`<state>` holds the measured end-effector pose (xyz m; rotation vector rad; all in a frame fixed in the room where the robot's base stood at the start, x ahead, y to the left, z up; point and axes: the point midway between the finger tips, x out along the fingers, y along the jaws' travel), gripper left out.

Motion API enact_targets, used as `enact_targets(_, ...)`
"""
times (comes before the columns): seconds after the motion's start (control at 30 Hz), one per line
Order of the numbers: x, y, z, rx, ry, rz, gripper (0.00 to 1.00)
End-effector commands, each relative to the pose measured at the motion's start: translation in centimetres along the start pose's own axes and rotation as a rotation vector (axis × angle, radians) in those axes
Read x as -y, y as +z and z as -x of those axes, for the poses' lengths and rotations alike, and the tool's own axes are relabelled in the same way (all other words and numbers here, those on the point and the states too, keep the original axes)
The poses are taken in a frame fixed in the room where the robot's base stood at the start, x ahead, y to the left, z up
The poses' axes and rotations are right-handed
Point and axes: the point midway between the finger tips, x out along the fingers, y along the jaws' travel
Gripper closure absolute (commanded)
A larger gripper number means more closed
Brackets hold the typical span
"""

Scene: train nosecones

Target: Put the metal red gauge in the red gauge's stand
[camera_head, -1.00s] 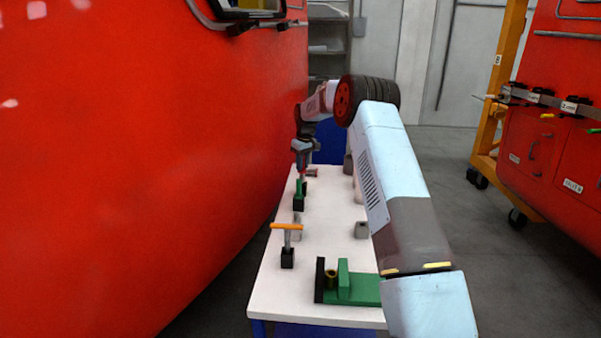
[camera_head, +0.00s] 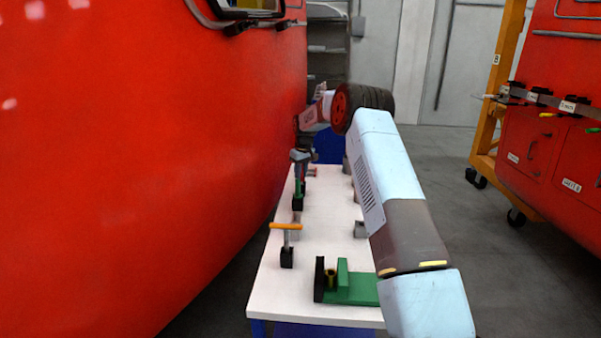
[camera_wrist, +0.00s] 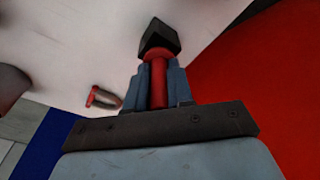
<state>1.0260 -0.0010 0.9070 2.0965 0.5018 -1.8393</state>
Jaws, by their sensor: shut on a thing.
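My gripper (camera_wrist: 158,70) is shut on a red shaft (camera_wrist: 158,88) in the wrist view. A black block (camera_wrist: 158,38) is at the shaft's far end; I cannot tell whether it rests on the table. To the left on the table is another piece with a red handle and a grey metal-looking shaft (camera_wrist: 106,97), apart from my gripper. It looks like the metal red gauge. In the head view my gripper (camera_head: 300,156) is low over the far part of the table, and a small red piece (camera_head: 311,172) shows beside it.
The white table (camera_head: 331,206) also carries an orange-handled gauge in a black stand (camera_head: 287,257), a green gauge (camera_head: 298,188) in a black stand, and a green fixture (camera_head: 350,288) in front. Grey blocks line the right side. A large red nosecone (camera_head: 150,150) borders the table's left.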

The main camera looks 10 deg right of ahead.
Motion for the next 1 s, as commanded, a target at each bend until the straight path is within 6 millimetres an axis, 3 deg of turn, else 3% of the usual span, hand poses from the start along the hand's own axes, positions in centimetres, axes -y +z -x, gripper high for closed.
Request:
enact_targets(0.3, 0.0, 0.0, -0.5, -0.001, 0.000, 0.000, 1.00)
enact_targets(0.33, 0.0, 0.1, -0.6, -0.001, 0.000, 0.000, 0.77)
enact_targets(0.6, 0.0, 0.1, -0.5, -0.001, 0.000, 0.000, 0.53)
enact_targets(0.87, -0.1, 0.1, -0.4, -0.001, 0.000, -0.001, 0.53)
enact_targets(1.0, -0.1, -0.1, 0.8, -0.002, 0.001, -0.001, 0.53)
